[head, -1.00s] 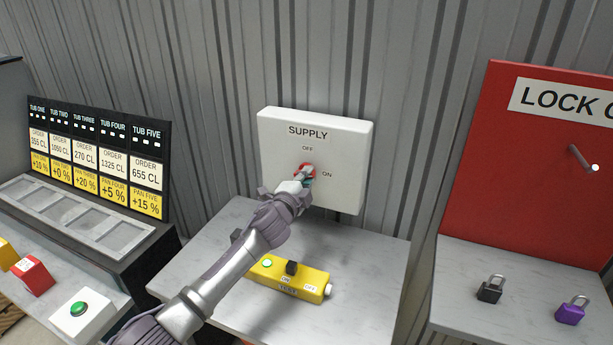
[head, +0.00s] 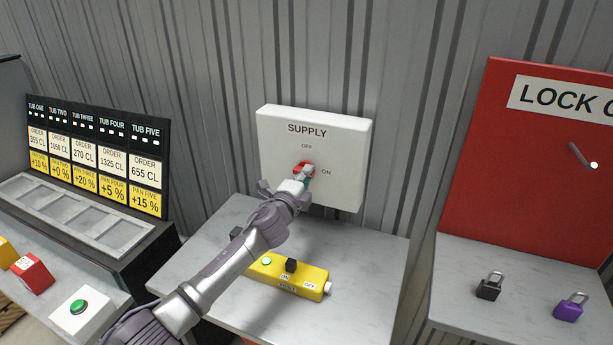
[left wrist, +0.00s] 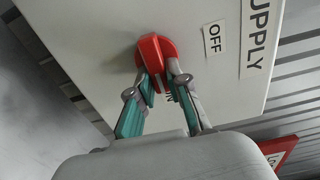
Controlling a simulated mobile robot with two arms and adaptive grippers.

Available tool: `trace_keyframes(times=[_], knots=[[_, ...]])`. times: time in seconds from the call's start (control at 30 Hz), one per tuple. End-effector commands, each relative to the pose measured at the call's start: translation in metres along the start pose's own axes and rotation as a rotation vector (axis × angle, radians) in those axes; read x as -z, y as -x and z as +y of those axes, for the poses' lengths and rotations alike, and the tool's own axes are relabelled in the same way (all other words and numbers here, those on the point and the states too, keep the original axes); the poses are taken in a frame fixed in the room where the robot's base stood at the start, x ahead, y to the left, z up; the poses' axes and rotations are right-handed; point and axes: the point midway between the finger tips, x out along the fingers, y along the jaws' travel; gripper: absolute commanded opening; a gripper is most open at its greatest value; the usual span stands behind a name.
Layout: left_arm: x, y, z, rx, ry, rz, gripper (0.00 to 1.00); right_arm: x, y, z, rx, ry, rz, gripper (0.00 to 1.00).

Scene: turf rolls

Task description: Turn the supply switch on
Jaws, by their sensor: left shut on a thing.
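The white SUPPLY box (head: 345,150) hangs on the corrugated wall, with an OFF label above its red rotary switch and an ON label to the right of it. The red switch (left wrist: 157,55) shows in the left wrist view, its handle between my fingertips. In the head view the switch (head: 299,167) is partly hidden by my gripper. My left gripper (head: 305,174) is shut on the switch handle. It also shows in the left wrist view (left wrist: 160,82). Which way the handle points is hard to tell. My right gripper is not in view.
A yellow test box (head: 287,277) with a black knob sits on the grey table (head: 225,310) below. A red LOCK board (head: 520,170) stands at right, with a black padlock (head: 489,290) and a purple padlock (head: 570,309) before it. A tub display (head: 98,150) stands at left.

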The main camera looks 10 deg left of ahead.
Motion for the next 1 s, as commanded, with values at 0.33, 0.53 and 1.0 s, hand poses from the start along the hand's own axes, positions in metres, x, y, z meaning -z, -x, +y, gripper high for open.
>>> trace_keyframes(times=[0.33,0.53,1.0], knots=[[0.000,0.000,0.001,-0.002,-0.002,0.000,0.42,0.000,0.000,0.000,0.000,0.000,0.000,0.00],[0.000,0.001,0.001,-0.001,-0.001,0.000,0.42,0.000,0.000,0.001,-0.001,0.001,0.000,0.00],[0.000,0.072,0.003,-0.003,-0.002,0.001,0.42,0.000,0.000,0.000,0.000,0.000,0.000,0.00]])
